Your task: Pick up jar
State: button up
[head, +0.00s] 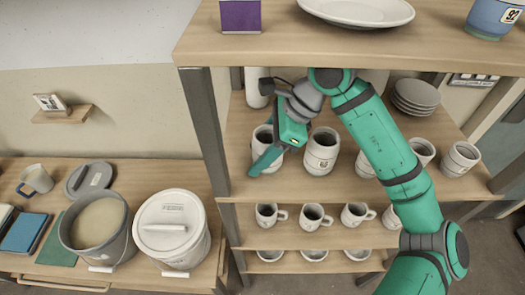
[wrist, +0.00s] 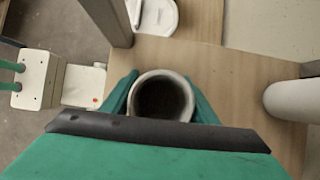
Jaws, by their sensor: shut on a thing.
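A pale grey-white jar (head: 263,135) stands upright at the left end of the middle shelf in the head view, partly hidden by my gripper. In the wrist view the jar (wrist: 160,77) shows from above, with a round rim and a dark inside. My gripper (head: 264,160) has its fingers on either side of the jar and is shut on it. In the wrist view the fingers (wrist: 160,95) flank its wall. I cannot tell whether its base touches the shelf.
A similar jar (head: 321,151) stands just to the right, with more jars beyond it. A white cylinder (head: 257,86) stands behind. The shelf post (head: 207,130) is close on the left. Mugs (head: 312,216) fill the shelf below. A lidded white bucket (head: 172,240) stands on the left table.

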jog(key=shift+r, duration=0.15)
jog(key=shift+r, duration=0.15)
jog(key=s, duration=1.8)
jog(key=shift+d, duration=0.1)
